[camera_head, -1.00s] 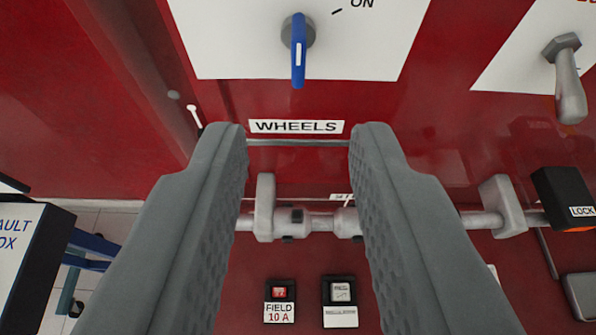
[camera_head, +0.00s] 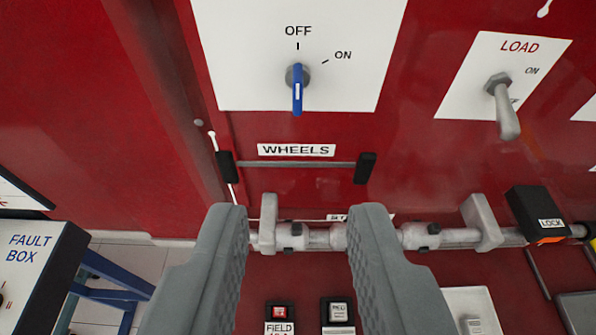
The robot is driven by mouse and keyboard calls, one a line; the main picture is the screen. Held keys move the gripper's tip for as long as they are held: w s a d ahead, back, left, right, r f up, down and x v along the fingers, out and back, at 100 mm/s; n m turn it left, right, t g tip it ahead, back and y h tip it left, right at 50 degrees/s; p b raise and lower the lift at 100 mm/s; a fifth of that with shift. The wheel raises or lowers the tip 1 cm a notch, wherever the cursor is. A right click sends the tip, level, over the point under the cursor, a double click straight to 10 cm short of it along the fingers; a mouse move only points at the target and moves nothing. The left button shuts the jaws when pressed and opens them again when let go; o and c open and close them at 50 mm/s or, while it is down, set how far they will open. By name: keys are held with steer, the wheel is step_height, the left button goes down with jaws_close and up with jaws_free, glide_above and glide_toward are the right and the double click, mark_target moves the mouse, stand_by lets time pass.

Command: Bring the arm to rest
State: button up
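My gripper (camera_head: 298,215) is in the lower middle of the view, open and empty, its two grey fingers wide apart. Between and beyond the fingertips is the grey pipe rail (camera_head: 320,237) on the red panel. Above the fingertips is a silver bar handle (camera_head: 297,164) with black ends, below the WHEELS label (camera_head: 296,150). The gripper does not appear to touch either. A blue rotary switch (camera_head: 298,90) on a white plate points down, with OFF marked above it and ON at upper right.
At right are a metal LOAD lever (camera_head: 506,110) pointing down and a black LOCK block (camera_head: 536,215). A white fault box (camera_head: 40,265) stands at lower left by a blue frame (camera_head: 105,285). Small FIELD switch (camera_head: 280,313) sits below the rail.

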steer(key=s+d+f+t, duration=0.1)
steer(key=s+d+f, duration=0.4)
steer(key=s+d, duration=0.3)
steer(key=s+d+f+t, duration=0.1)
steer(key=s+d+f, duration=0.5)
steer(key=s+d, duration=0.3)
steer(key=s+d+f+t, duration=0.2)
steer(key=s+d+f, duration=0.4)
steer(key=s, duration=0.9)
steer(key=shift+s+d, duration=0.2)
steer(key=shift+d, duration=0.95)
